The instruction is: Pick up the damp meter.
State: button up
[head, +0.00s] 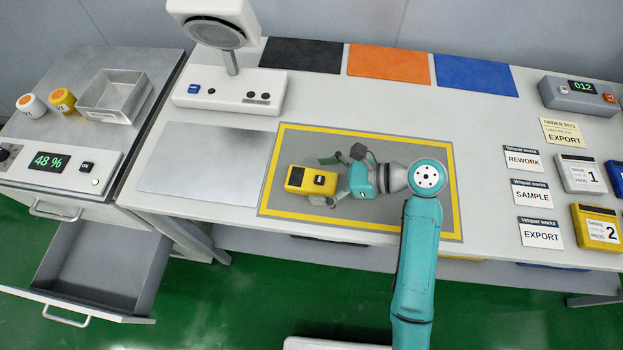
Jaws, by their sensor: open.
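A yellow handheld device with a small dark screen, which looks like the damp meter (299,178), lies on the grey mat with a yellow border (276,146). My gripper (324,181) is open above the mat, reaching in from the right. One finger shows at the far side of the meter's right end and the other at its near side. I cannot tell whether the fingers touch it or how high they are above the mat.
A bare metal plate (203,160) lies left of the mat. A white lamp-like stand (230,92) stands behind it. Black, orange (388,66) and blue sheets line the back. Label cards (531,193) and boxes are at right. An open drawer (105,265) juts out at lower left.

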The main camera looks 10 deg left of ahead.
jog(key=shift+x, duration=1.15)
jog(key=c, duration=1.3)
jog(key=shift+r, duration=0.1)
